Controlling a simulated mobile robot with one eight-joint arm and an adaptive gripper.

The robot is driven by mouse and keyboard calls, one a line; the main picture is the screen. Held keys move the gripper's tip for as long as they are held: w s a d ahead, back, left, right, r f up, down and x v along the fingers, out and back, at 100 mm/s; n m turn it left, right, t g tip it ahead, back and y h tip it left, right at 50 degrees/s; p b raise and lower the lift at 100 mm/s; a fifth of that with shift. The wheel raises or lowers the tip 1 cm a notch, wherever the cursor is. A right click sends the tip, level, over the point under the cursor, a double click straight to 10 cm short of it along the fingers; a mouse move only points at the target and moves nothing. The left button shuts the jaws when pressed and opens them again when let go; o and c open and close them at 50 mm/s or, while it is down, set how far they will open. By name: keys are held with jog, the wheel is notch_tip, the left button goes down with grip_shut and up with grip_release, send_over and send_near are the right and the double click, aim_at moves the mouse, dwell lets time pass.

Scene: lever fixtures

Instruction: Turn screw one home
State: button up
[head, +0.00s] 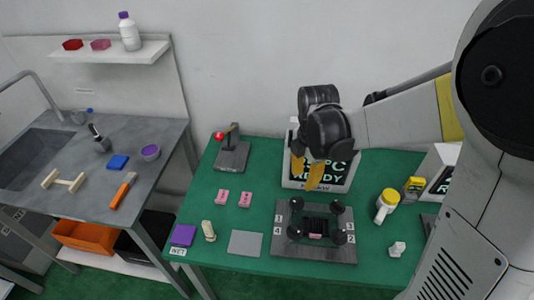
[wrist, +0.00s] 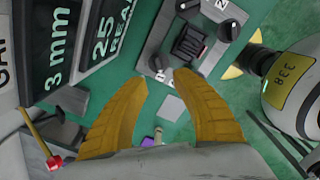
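A dark grey fixture plate (head: 285,247) lies on the green table with several black round-headed screws or knobs around a dark centre block (head: 315,226). The upper-right knob (head: 337,207) and upper-left knob (head: 297,204) show clearly. In the wrist view the plate (wrist: 158,32) and a knob (wrist: 229,30) lie beyond the fingertips. My gripper (head: 306,170) is open and empty, its yellow fingers (wrist: 163,82) apart, above and behind the plate, touching no screw.
A display box (head: 329,183) stands close behind my gripper. A red-knobbed lever (head: 231,155) is at the back left. Pink blocks (head: 245,199) and a grey pad (head: 245,243) lie left.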

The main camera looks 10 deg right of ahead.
aim_at(298, 199)
jog(key=shift+n, duration=0.8)
jog(key=f+b, duration=0.1)
jog(key=f, duration=0.3)
jog(key=f+b, duration=0.1)
jog(key=f, duration=0.2)
jog(key=f+b, duration=0.1)
jog(key=f, duration=0.3)
jog(key=shift+w+a+f+b, duration=0.3)
jog(key=shift+a+b, duration=0.05)
grip_shut()
